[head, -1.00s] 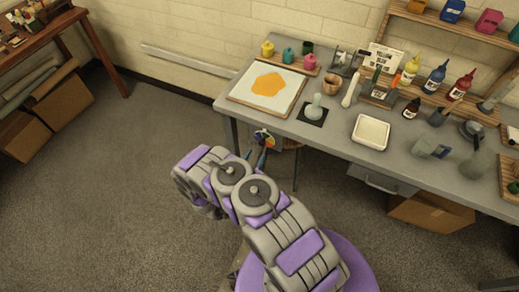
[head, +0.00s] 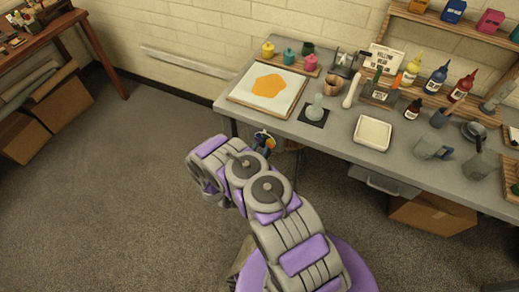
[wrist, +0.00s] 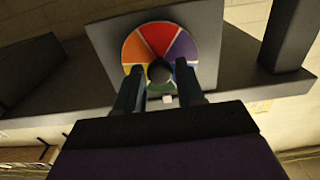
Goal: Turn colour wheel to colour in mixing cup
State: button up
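The colour wheel (wrist: 157,40) is a disc of coloured wedges on a dark grey panel under the table edge. My gripper (wrist: 160,76) is open, one finger on each side of the knob, with gaps still showing. A small white block (wrist: 167,100) shows below the wheel between the fingers. In the head view the wheel (head: 264,137) is small, with my fingers just by it. I cannot tell which vessel is the mixing cup.
A cardboard box (head: 430,213) stands underneath.

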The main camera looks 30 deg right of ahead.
jog(key=c, duration=0.7)
jog(key=shift+o, duration=0.2)
jog(key=shift+r+n+p, duration=0.15)
jog(key=shift+n+p, duration=0.15)
jog(key=shift+p, duration=0.05)
jog(key=shift+n+p, duration=0.45)
jog(key=shift+n, duration=0.15)
jog(key=o, duration=1)
jog(key=shift+o, duration=0.2)
jog(key=shift+a, duration=0.1)
